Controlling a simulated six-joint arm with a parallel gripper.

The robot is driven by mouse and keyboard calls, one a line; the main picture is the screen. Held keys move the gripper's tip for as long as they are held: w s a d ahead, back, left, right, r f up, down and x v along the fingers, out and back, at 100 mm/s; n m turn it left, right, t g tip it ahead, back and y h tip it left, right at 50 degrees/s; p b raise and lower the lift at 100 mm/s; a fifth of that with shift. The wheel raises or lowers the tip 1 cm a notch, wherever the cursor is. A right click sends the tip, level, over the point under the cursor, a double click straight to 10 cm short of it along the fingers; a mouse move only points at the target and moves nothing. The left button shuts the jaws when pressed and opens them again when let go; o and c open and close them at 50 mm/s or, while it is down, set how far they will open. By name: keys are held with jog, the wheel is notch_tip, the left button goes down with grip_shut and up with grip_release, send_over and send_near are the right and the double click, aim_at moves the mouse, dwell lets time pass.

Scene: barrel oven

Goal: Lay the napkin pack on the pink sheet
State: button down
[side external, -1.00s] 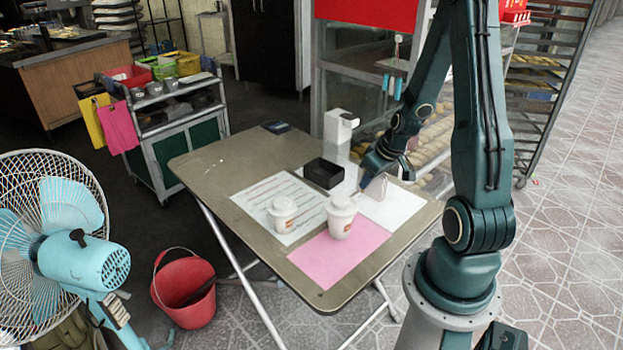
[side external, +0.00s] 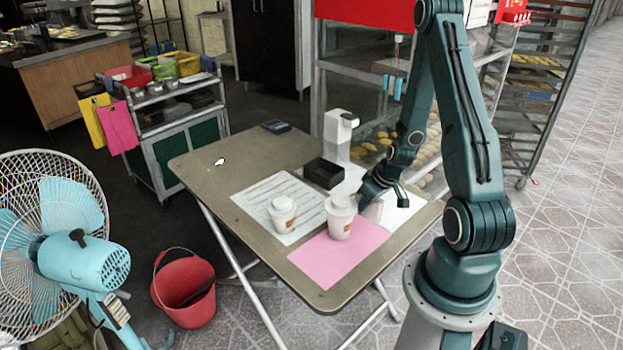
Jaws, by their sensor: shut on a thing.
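The pink sheet (side external: 330,262) lies flat near the front edge of the table. My gripper (side external: 384,203) is low over the white sheet (side external: 408,213), just beyond the pink sheet's upper right corner. It is shut on the napkin pack (side external: 377,212), a pale piece between the fingers that is hard to tell from the white sheet behind it. I cannot tell whether the pack touches the table. A white lidded cup (side external: 341,218) stands on the pink sheet's upper left part, to the left of my gripper.
A second lidded cup (side external: 283,213) stands on a lined sheet (side external: 262,197). A black box (side external: 323,173) and a white dispenser (side external: 338,130) stand behind. The table's (side external: 215,175) left part is mostly clear. The pink sheet's front part is free.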

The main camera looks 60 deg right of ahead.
aim_at(366, 212)
jog(key=shift+f, duration=0.1)
jog(key=shift+f, duration=1.65)
jog(key=shift+f, duration=0.15)
jog(key=c, duration=1.3)
grip_release()
jog(key=shift+v, duration=6.15)
jog(key=shift+w, duration=0.1)
